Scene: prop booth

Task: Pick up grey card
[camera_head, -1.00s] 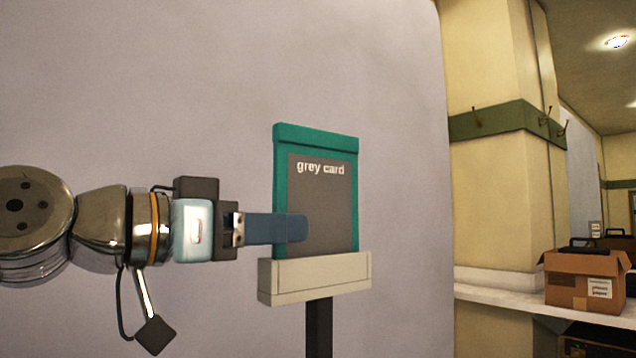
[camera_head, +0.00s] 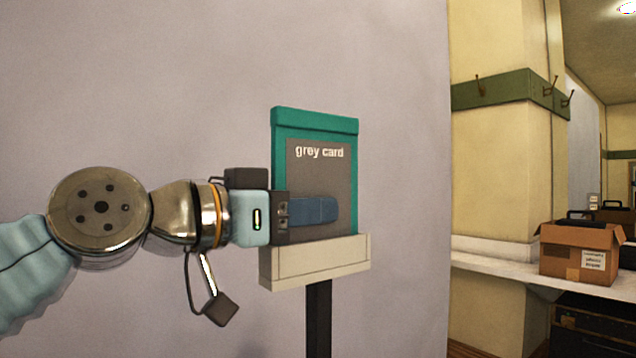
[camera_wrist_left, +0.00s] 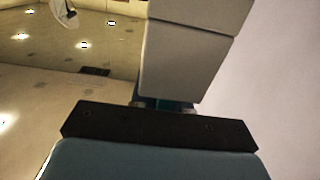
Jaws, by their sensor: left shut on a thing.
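The grey card (camera_head: 318,170) is a dark grey panel with "grey card" lettering, in a teal frame. It stands upright, with its lower edge behind a cream ledge (camera_head: 315,260) on a dark post. My left gripper (camera_head: 325,210) comes in from the left across the lower part of the card, just above the ledge. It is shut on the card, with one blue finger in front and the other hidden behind. In the left wrist view, a pale block (camera_wrist_left: 192,60) with a seam stands beyond the gripper's dark bar, with small teal bits at its foot. My right gripper is out of view.
A plain pale wall (camera_head: 180,80) lies behind the card. To the right are a cream pillar with a green hook rail (camera_head: 500,90) and a white counter holding a cardboard box (camera_head: 580,250). The space around the card's top and right side is clear.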

